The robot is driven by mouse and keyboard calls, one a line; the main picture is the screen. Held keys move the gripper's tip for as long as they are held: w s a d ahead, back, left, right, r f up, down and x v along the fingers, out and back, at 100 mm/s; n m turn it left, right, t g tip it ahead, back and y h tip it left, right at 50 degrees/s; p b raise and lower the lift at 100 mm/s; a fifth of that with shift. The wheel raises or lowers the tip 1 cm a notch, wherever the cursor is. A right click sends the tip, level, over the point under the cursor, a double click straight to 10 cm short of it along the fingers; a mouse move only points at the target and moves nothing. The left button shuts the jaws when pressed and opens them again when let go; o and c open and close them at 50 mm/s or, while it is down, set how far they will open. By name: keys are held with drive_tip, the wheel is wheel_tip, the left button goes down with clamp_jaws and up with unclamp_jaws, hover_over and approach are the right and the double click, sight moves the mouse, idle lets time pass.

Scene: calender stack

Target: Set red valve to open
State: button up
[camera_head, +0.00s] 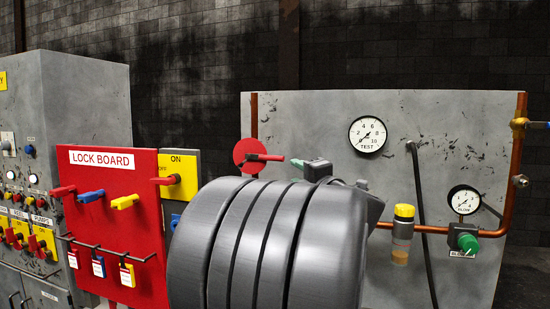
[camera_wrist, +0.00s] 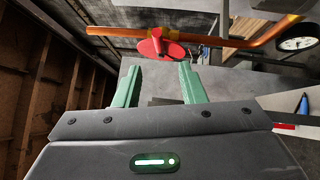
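The red valve (camera_head: 265,157) is a red lever on a round red plate, by the copper pipe at the left part of the grey panel. In the head view the lever points right, roughly level. The red valve also shows in the wrist view (camera_wrist: 157,40), beyond my fingertips and below the copper pipe. My gripper (camera_wrist: 160,67) has two green fingers spread apart with nothing between them. In the head view my gripper (camera_head: 297,162) is just right of the lever, and my grey arm hides much of what lies below. No contact with the valve is visible.
A red lock board (camera_head: 105,230) with red, blue and yellow handles and hanging tags stands at the left. The grey panel (camera_head: 300,115) carries a test gauge (camera_head: 367,134), a flow gauge (camera_head: 464,200), a green knob (camera_head: 468,243) and a yellow-capped cylinder (camera_head: 403,230).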

sight(275, 160)
drive_tip(key=p+x, duration=0.2)
drive_tip(key=x, duration=1.1)
drive_tip(key=shift+w+a+r+p, duration=0.2)
drive_tip(key=shift+w+p, duration=0.05)
drive_tip(key=shift+p, duration=0.15)
drive_tip(key=shift+c, duration=0.5)
clamp_jaws()
